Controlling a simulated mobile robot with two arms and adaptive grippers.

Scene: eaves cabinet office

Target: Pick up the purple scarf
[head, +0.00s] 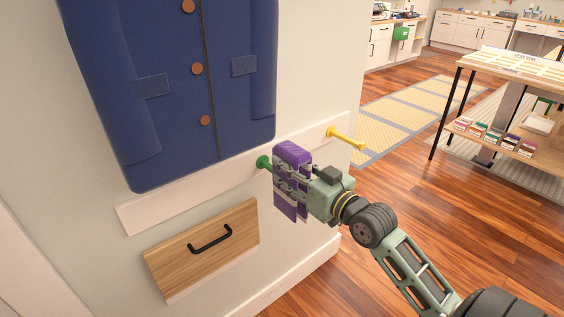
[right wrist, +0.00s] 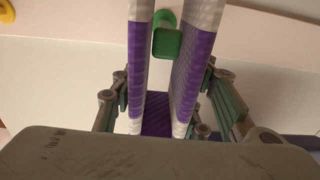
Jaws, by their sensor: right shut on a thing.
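The purple scarf (head: 292,153) is in front of the white wall rail in the head view, with its lower part (head: 285,206) below my right gripper (head: 289,184). The gripper is shut on the scarf's middle. In the right wrist view the scarf (right wrist: 193,75) shows as two purple and pale bands between the finger linkages, with more purple low between them. A green peg (head: 263,162) is just left of the scarf; it also shows between the bands in the right wrist view (right wrist: 167,38). I cannot tell whether scarf and peg touch. My left gripper is not in view.
A yellow peg (head: 345,138) sticks out from the rail (head: 150,213) to the right. A blue coat (head: 180,90) hangs above, and a wooden drawer front (head: 203,250) is below. A shelved table (head: 500,70) stands at the right. The wooden floor (head: 400,190) between is open.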

